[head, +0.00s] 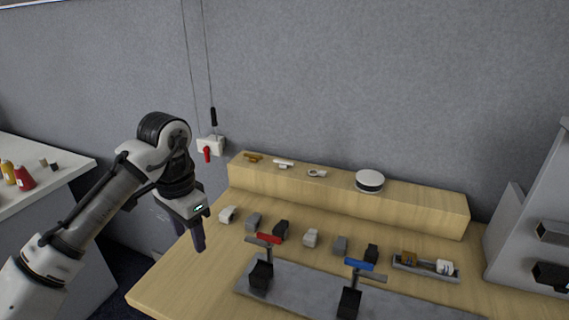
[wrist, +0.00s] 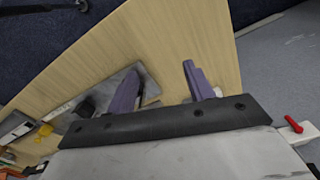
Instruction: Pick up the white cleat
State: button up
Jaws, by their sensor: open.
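The white cleat (head: 284,164) is a small, low piece lying on top of the raised wooden step at the back of the table in the head view. It lies between a brass-coloured cleat (head: 253,157) and a small pale ring-like fitting (head: 317,173). My gripper (head: 190,236) hangs over the table's left end, to the left of the cleat and apart from it, fingers pointing down. It is open and empty; its purple fingers show in the wrist view (wrist: 162,72) above bare wood. I cannot make out the white cleat in the wrist view.
Several small white, grey and black blocks stand in a row before the wooden step (head: 420,205). A grey plate (head: 300,290) carries a red-handled (head: 268,238) and a blue-handled upright (head: 358,264). A round white-topped puck (head: 369,180) and a small tray (head: 425,268) are farther right.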

aim_at(283, 165)
jog(key=i+j+u, duration=0.5)
jog(key=i, duration=0.25)
jog(key=j, duration=0.1)
